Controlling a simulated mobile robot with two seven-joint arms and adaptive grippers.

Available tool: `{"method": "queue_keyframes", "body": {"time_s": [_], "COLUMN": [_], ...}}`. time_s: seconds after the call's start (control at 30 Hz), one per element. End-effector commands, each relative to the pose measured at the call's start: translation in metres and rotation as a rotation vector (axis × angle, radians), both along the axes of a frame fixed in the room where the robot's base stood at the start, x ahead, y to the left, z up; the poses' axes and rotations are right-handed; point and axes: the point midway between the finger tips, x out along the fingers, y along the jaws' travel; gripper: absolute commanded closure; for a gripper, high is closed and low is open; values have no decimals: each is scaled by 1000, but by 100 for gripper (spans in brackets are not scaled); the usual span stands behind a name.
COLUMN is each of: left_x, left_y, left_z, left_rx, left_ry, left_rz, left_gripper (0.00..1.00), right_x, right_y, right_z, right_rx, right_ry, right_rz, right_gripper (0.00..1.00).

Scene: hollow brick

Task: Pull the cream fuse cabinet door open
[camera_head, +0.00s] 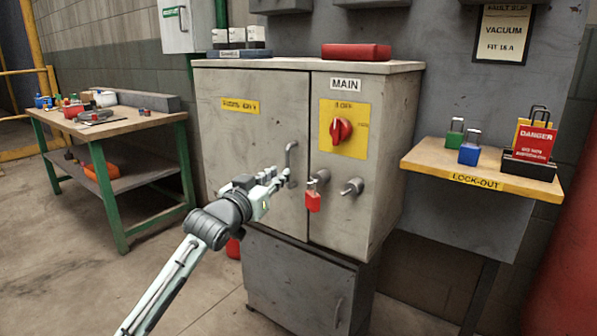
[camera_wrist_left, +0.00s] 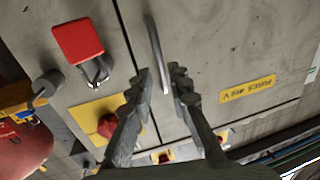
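The cream fuse cabinet (camera_head: 225,140) stands in the middle of the head view. Its left door (camera_head: 248,150) is shut and carries a yellow label and a bent metal handle (camera_head: 291,160). The handle also shows in the left wrist view (camera_wrist_left: 155,45). My left gripper (camera_head: 282,178) reaches in from the lower left, close to the handle's lower part. In the left wrist view its fingers (camera_wrist_left: 161,72) are parted, and the handle's end appears between the tips, with small gaps. Contact cannot be told. My right gripper is not in view.
A red padlock (camera_head: 313,201) hangs just right of the handle. The right panel has a red rotary switch (camera_head: 341,130) and a metal knob (camera_head: 352,187). A lock-out shelf (camera_head: 432,163) is at right, a green-legged workbench (camera_head: 150,125) at left. Floor between bench and cabinet is mostly free.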

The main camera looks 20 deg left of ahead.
Motion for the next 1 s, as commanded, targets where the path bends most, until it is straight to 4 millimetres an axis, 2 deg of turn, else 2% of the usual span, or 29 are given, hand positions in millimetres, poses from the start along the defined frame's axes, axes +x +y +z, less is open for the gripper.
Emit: {"method": "queue_keyframes", "body": {"time_s": [0.2, 0.4, 0.7, 0.73, 0.87, 1.0], "left_x": [36, 56, 59, 59, 59, 59], "left_y": [-6, -9, -9, -9, -9, -9], "left_z": [1, 0, 0, 0, -1, -1], "left_rx": [0, 0, 0, 1, 1, 1], "left_ry": [0, 1, 2, 2, 2, 2], "left_rz": [1, 0, 0, 0, 1, 0], "left_gripper": [82, 82, 82, 83, 99, 100], "right_x": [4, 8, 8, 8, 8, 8], "right_y": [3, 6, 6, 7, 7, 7], "right_z": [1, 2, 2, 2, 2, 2], "right_rx": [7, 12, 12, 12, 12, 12], "right_ry": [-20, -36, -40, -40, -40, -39], "right_rz": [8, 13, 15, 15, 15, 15], "right_gripper": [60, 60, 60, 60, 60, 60]}}
